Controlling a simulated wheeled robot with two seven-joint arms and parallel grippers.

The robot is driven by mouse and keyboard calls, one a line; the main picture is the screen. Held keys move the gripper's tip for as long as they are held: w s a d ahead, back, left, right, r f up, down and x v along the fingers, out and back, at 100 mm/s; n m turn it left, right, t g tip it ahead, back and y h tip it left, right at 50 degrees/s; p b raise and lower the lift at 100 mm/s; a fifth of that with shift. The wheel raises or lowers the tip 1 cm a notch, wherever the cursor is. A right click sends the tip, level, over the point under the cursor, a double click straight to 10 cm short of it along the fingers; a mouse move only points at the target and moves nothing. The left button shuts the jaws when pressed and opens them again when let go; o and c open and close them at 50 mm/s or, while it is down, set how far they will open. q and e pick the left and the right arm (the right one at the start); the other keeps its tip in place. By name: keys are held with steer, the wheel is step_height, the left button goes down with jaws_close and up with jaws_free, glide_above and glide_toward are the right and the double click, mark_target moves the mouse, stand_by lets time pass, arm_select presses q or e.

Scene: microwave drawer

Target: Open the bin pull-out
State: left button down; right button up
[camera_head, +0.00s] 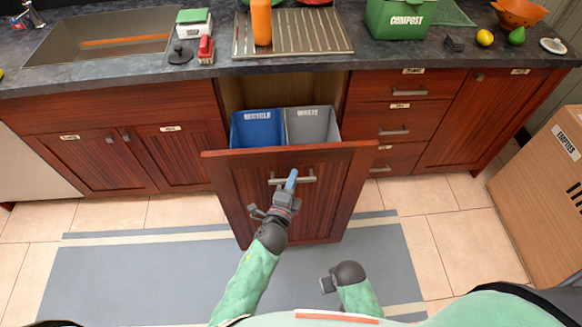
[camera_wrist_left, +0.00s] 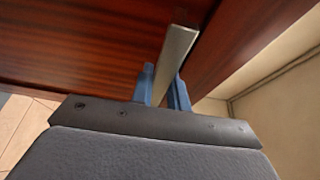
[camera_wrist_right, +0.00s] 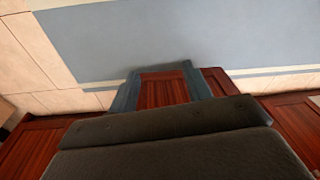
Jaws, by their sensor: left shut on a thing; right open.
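The bin pull-out (camera_head: 330,200) has a dark red wooden front and stands well out from the cabinet. Behind its front are a blue recycle bin (camera_head: 257,127) and a grey waste bin (camera_head: 312,125). The bar handle (camera_head: 306,179) is on the upper front. My left gripper (camera_head: 291,180) is at the handle. In the left wrist view its blue fingers (camera_wrist_left: 164,88) are shut on the metal handle bar (camera_wrist_left: 177,58), one on each side. My right gripper (camera_wrist_right: 163,88) is open and empty in the right wrist view. In the head view, the right arm is low, in front of the pull-out.
A grey mat (camera_head: 130,275) lies on the tiled floor under the pull-out. Closed drawers (camera_head: 392,122) with handles are to its right. A box labelled empties (camera_head: 540,190) stands at the far right. The counter holds a green compost bin (camera_head: 400,20) and a sink (camera_head: 100,35).

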arm_select(q)
steer(key=shift+s, duration=0.75)
arm_select(e)
steer(key=shift+w+r, duration=0.2)
steer(key=shift+r, duration=0.25)
steer(key=shift+w+r, duration=0.2)
steer(key=shift+r, duration=0.25)
steer(key=shift+f, duration=0.1)
arm_select(q)
steer(key=c, duration=1.4)
jaws_free()
arm_select(e)
steer(key=shift+s+f, duration=0.1)
arm_select(q)
steer(key=shift+o, duration=0.2)
steer(key=shift+s, duration=0.1)
steer(key=b+v, duration=0.2)
steer(key=v, duration=0.5)
steer(key=shift+s+a+b, duration=0.15)
steer(key=shift+s+b, duration=0.1)
steer(key=shift+b, duration=0.05)
arm_select(e)
step_height(320, 180, up, 10)
steer(key=shift+s+a+r, duration=0.15)
steer(key=shift+s+r, duration=0.1)
steer(key=shift+s, duration=0.05)
